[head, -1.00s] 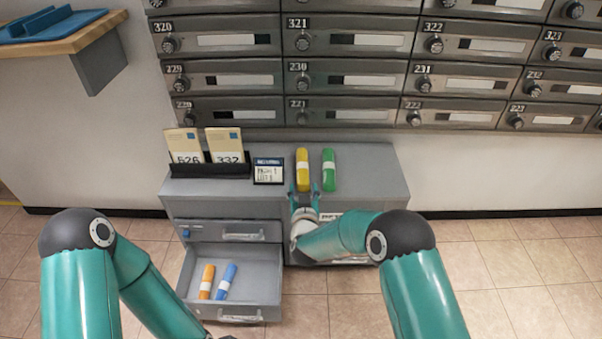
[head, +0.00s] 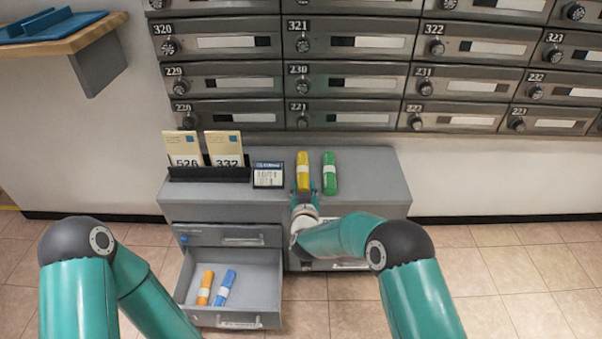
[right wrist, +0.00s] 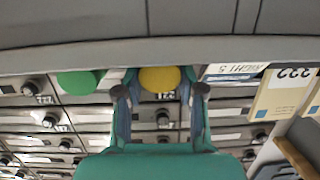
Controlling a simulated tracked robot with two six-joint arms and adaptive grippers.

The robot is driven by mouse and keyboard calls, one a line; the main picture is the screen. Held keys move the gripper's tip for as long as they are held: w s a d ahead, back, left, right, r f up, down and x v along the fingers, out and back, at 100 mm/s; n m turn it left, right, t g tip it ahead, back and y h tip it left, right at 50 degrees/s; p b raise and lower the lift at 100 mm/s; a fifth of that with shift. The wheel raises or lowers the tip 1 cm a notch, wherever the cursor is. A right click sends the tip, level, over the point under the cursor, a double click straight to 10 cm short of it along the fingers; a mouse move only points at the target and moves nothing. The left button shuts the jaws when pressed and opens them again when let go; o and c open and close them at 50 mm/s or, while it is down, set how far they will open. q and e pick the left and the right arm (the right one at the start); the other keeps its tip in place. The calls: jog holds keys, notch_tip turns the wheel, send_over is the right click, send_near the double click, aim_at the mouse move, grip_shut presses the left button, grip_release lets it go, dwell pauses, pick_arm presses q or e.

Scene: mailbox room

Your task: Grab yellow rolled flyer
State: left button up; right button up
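The yellow rolled flyer (head: 303,172) has a pale band and lies on top of the grey cabinet, its near end toward me. My right gripper (head: 303,190) is at that near end. In the right wrist view the flyer's round yellow end (right wrist: 160,78) shows between the two spread fingers (right wrist: 161,93), with a gap on each side, so the gripper is open and empty. Whether the fingertips overlap the flyer's length is hard to tell. My left arm runs out of the bottom of the head view, and its gripper is not in view.
A green rolled flyer (head: 329,173) lies close on the right. A small sign (head: 268,174) and a black holder (head: 209,174) with cards stand to the left. An open drawer (head: 262,285) holds orange (head: 205,288) and blue (head: 225,289) rolls. Mailboxes (head: 345,82) rise behind.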

jog(key=shift+r, duration=0.15)
jog(key=shift+r+p, duration=1.1)
jog(key=shift+r, duration=0.75)
jog(key=s, duration=0.8)
jog(key=shift+d, duration=0.1)
